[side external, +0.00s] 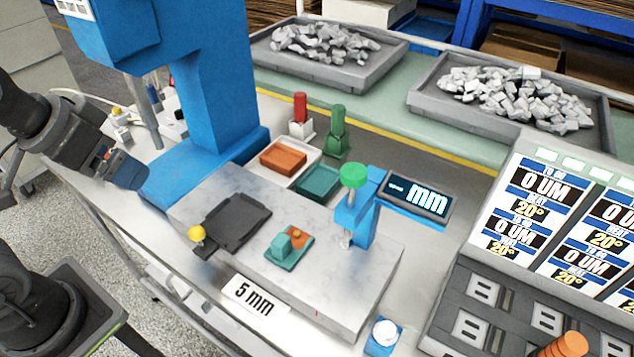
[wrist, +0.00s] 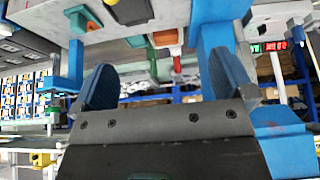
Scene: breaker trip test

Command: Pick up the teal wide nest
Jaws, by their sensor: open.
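A small teal plate with a raised teal block and an orange piece, which looks like the teal wide nest (side external: 289,250), lies flat on the grey stone slab (side external: 345,300) in the side view. It seems to show near the top of the tilted wrist view (wrist: 78,18). A shallow teal tray (side external: 318,182) also stands behind the slab, beside an orange one. My gripper (side external: 120,168) is at the left, well away from the nest, beyond the table's left part. In the wrist view its two blue-padded fingers (wrist: 163,85) are apart with nothing held between them.
A blue machine column (side external: 215,80) stands between my gripper and the back trays. A dark plate (side external: 232,222) and a yellow-knobbed lever (side external: 197,235) lie left of the nest. A blue gauge stand with a green knob (side external: 354,176) rises to its right. A "5 mm" sign (side external: 255,297) stands in front.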

